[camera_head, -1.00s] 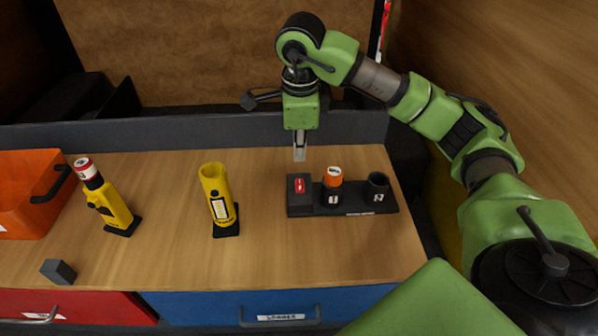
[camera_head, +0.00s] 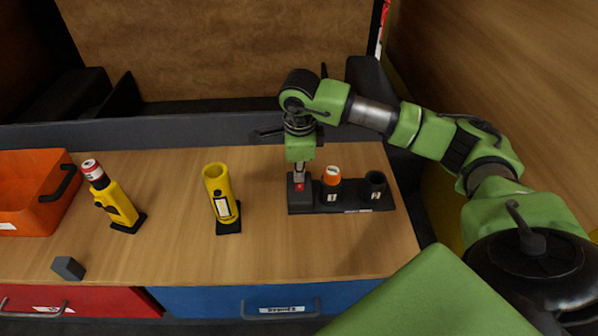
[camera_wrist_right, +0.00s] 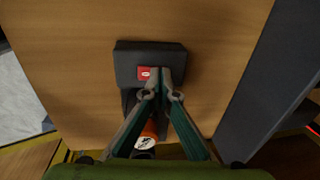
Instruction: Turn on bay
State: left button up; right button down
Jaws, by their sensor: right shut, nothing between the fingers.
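A black bay (camera_head: 345,209) lies at the right of the workbench. Its left end is a raised block with a red switch (camera_head: 300,187), which also shows in the wrist view (camera_wrist_right: 144,72). An orange-topped cell (camera_head: 332,176) stands in one socket, and the right socket (camera_head: 375,185) looks empty. My right gripper (camera_head: 299,175) points down at the block, shut and empty. In the wrist view its tips (camera_wrist_right: 160,74) are at the right edge of the red switch and partly cover it. I cannot tell whether they touch it. My left gripper is not in view.
A yellow holder (camera_head: 220,190) stands mid-bench. A yellow device with a red-and-white cell (camera_head: 115,200) stands left, near an orange bin (camera_head: 30,215). A small dark block (camera_head: 68,268) lies at the front left. A dark rail (camera_head: 200,132) runs along the back.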

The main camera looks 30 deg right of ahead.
jog(key=shift+w+f+b, duration=0.15)
jog(key=shift+f+b, duration=0.4)
jog(key=shift+b, duration=0.25)
jog(key=shift+r, duration=0.3)
jog(key=shift+s+f, duration=0.1)
jog(key=shift+s, duration=0.1)
jog(key=shift+s+a, duration=0.4)
jog(key=shift+s, duration=0.15)
jog(key=shift+w+r+p, duration=0.1)
jog(key=shift+r+p, duration=0.1)
jog(key=shift+p, duration=0.1)
